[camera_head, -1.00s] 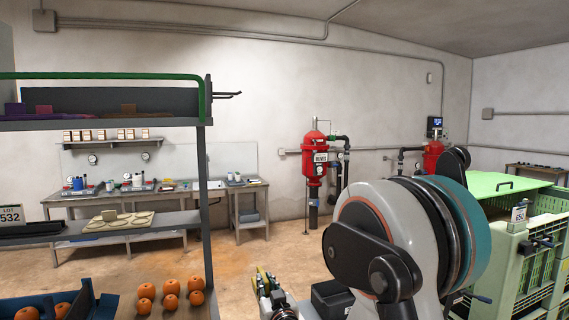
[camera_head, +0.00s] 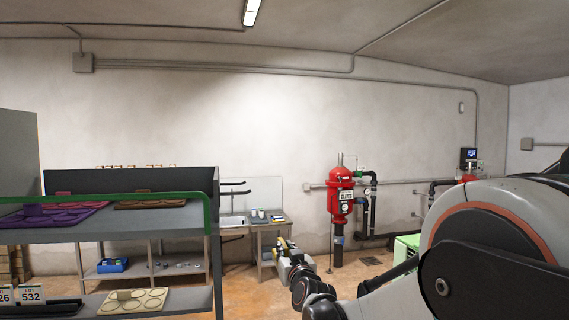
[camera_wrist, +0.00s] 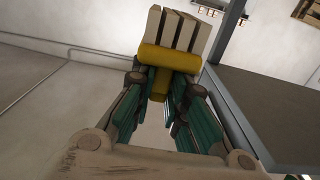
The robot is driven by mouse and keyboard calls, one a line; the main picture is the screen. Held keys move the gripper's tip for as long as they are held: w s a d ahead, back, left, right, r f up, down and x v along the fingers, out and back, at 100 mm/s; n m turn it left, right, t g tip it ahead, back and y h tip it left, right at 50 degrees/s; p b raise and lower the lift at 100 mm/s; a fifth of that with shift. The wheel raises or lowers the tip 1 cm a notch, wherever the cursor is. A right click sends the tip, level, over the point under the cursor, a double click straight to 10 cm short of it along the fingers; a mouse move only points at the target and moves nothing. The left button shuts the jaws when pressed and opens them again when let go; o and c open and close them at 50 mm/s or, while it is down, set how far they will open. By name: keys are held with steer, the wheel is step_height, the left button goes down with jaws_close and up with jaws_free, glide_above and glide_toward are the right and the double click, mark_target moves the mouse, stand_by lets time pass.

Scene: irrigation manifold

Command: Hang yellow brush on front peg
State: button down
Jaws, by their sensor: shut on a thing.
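My gripper (camera_wrist: 162,105) is shut on the yellow brush (camera_wrist: 168,58). The brush has a yellow head and handle, with pale bristle blocks (camera_wrist: 178,30) pointing away from my gripper. In the head view my gripper (camera_head: 289,258) and the brush (camera_head: 285,244) are small, right of the shelf rack and in front of the bench. Two dark pegs stick out to the right from the rack's side: one upper (camera_head: 234,183) and one lower (camera_head: 236,193). Both look empty. The brush is apart from them, lower and to the right. No peg is clear in the wrist view.
The grey shelf rack (camera_head: 120,222) with a green rail (camera_head: 120,198) fills the left and carries muffin-type trays. Its grey post also stands close at the right in the wrist view (camera_wrist: 225,30). A red filter tank (camera_head: 340,198) stands by the back wall.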

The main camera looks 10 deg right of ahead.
step_height(320, 180, up, 20)
steer(key=w+p, duration=0.1)
steer(key=p, duration=0.9)
steer(key=shift+w+a, duration=0.1)
steer(key=shift+a, duration=0.1)
